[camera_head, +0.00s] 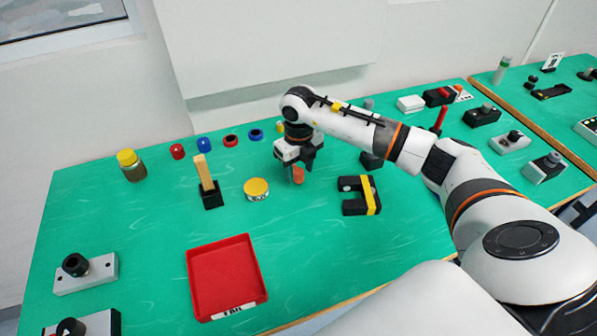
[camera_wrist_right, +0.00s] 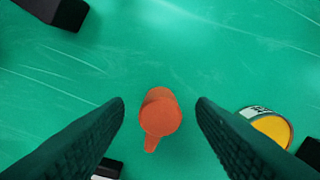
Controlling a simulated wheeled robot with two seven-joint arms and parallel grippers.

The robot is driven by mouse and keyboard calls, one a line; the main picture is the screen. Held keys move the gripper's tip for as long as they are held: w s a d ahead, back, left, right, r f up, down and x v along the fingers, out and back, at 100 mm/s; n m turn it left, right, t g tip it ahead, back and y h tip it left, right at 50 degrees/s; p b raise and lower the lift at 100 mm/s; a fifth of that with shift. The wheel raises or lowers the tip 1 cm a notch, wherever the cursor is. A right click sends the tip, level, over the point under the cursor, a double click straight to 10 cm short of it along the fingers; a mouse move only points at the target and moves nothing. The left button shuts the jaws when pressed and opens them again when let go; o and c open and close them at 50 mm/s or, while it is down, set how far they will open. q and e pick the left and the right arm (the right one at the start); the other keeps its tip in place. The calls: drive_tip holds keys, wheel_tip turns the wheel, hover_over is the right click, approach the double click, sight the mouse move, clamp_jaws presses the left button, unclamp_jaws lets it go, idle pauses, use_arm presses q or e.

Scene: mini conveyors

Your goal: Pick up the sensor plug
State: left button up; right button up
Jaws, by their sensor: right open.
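An orange piece with a round top and a short tab, which I take to be the sensor plug (camera_wrist_right: 160,117), stands on the green table. It also shows in the head view (camera_head: 298,175), partly hidden by the fingers. My right gripper (camera_head: 297,168) points down over it. In the right wrist view the two dark fingers (camera_wrist_right: 161,104) are spread apart, with the plug between them and a gap on each side. My left gripper is not in view.
A yellow-lidded tin (camera_head: 256,188) stands left of the plug. A black bracket with a yellow stripe (camera_head: 369,196) lies to the right. A red tray (camera_head: 224,277) is at the front. A black holder with a wooden stick (camera_head: 208,184) stands further left.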

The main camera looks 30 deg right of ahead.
drive_tip(key=shift+f, duration=1.3)
drive_tip(key=c, duration=1.1)
drive_tip(key=shift+o, duration=0.2)
drive_tip(key=shift+r, duration=0.2)
